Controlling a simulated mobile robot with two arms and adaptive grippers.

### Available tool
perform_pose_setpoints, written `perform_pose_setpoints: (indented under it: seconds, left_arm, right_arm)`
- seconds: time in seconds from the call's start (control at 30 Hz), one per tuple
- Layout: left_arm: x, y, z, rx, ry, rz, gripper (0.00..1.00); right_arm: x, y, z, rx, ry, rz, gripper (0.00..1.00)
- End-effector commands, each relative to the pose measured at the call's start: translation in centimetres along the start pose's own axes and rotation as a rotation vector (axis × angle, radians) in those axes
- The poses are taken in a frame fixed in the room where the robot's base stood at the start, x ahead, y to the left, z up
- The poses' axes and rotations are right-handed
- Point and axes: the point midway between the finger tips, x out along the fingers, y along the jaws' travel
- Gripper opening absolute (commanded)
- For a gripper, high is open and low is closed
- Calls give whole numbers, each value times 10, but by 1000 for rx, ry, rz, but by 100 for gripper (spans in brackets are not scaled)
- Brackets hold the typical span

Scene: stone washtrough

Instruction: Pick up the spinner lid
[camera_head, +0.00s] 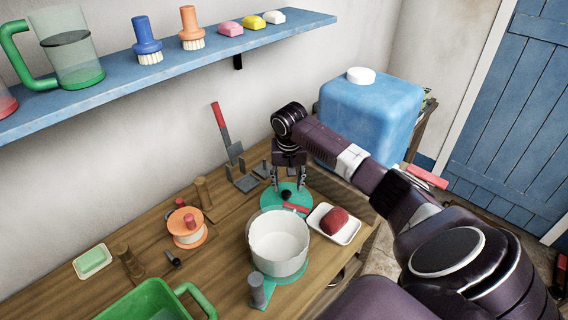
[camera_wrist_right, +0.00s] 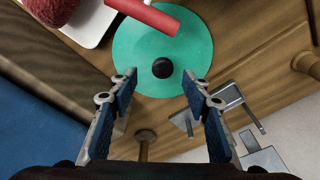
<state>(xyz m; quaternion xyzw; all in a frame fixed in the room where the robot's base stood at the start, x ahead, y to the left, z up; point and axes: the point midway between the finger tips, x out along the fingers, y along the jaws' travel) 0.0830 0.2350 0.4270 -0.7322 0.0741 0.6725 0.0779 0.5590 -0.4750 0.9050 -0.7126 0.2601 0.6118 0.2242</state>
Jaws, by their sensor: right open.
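The spinner lid is a flat green disc (camera_head: 275,200) with a black knob, lying on the wooden worktop behind the white pot. It also shows in the right wrist view (camera_wrist_right: 145,50), with its black knob between my fingertips in the picture. My right gripper (camera_head: 289,184) points down above the lid, open and empty. In the right wrist view its two blue-padded fingers (camera_wrist_right: 157,82) stand wide apart, one on each side of the knob. A red bar (camera_wrist_right: 148,12) hides part of the lid's edge. My left gripper is not in view.
The white pot (camera_head: 278,245) stands just in front of the lid. A white dish (camera_head: 347,232) with a dark red lump is to its right. A grey metal stand (camera_head: 243,182) is behind left, a blue container (camera_head: 368,115) behind right. A blue shelf (camera_head: 110,82) runs above.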

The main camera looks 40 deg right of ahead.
Motion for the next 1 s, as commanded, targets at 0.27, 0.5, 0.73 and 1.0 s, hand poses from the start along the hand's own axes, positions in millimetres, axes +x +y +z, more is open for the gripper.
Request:
perform_pose_setpoints:
  seconds: [0.27,0.5,0.73,1.0]
  left_arm:
    - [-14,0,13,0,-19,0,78]
    - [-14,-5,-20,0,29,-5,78]
    - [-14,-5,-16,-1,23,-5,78]
    - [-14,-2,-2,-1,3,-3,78]
  right_arm:
    - [38,-2,3,0,-3,1,44]
    - [54,-2,2,0,1,0,44]
    - [54,-2,2,-1,1,0,37]
    - [54,-2,2,-1,1,0,8]
